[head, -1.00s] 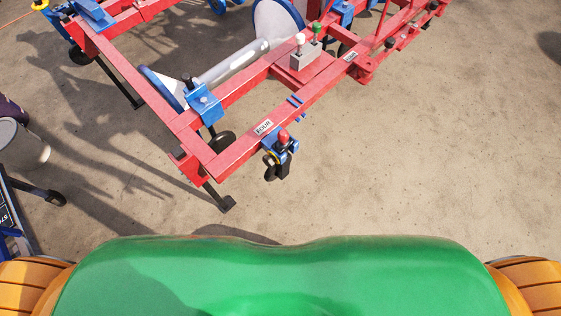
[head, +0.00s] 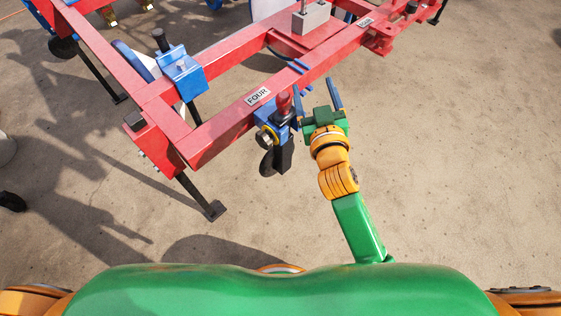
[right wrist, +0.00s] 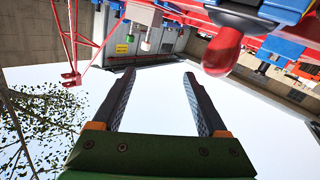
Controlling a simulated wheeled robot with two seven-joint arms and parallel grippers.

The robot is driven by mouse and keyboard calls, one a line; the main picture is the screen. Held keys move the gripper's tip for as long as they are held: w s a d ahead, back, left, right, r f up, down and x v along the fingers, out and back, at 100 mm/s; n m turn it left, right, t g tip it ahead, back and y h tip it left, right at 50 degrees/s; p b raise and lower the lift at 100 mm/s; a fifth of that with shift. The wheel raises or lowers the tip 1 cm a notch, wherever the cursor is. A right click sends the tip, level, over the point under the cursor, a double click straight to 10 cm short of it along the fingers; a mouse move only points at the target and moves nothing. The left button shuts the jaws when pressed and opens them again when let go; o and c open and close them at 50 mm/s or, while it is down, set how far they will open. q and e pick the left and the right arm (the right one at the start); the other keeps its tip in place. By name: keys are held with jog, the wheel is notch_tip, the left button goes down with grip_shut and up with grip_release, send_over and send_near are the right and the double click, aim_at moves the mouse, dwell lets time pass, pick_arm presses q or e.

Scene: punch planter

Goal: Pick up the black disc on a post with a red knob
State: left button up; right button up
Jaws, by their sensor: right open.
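In the right wrist view the red knob (right wrist: 222,52) is at the upper right, outside the open fingers (right wrist: 159,73). My left gripper is not in view.
The red frame (head: 215,137) with a "FOUR" label runs diagonally, left of and beyond the gripper. A blue clamp with a black knob (head: 178,70) sits on it. A frame leg (head: 202,196) reaches down to the ground. The concrete floor (head: 460,170) at right is clear.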

jog(key=a+r+n+t+y, duration=0.3)
jog(key=a+r+n+y, duration=0.25)
jog(key=a+r, duration=0.35)
jog(key=s+a+r+n+g+y, duration=0.5)
jog(key=a+r+n+g+y, duration=0.3)
jog(key=a+n+y, duration=0.45)
jog(key=s+a+f+n+g, duration=0.3)
jog(key=s+a+n+g, duration=0.3)
jog(key=n+g, duration=0.3)
jog(key=h, duration=2.2)
send_near(282, 96)
jog(key=shift+t, duration=0.3)
jog(key=f, duration=0.3)
jog(key=d+f, duration=0.1)
jog(key=f, duration=0.1)
jog(key=shift+w+d+f+b, duration=0.1)
jog(key=shift+w+f+b, duration=0.15)
jog(key=shift+f+b, duration=0.1)
jog(key=x, duration=0.6)
jog(key=shift+w, duration=0.5)
grip_shut()
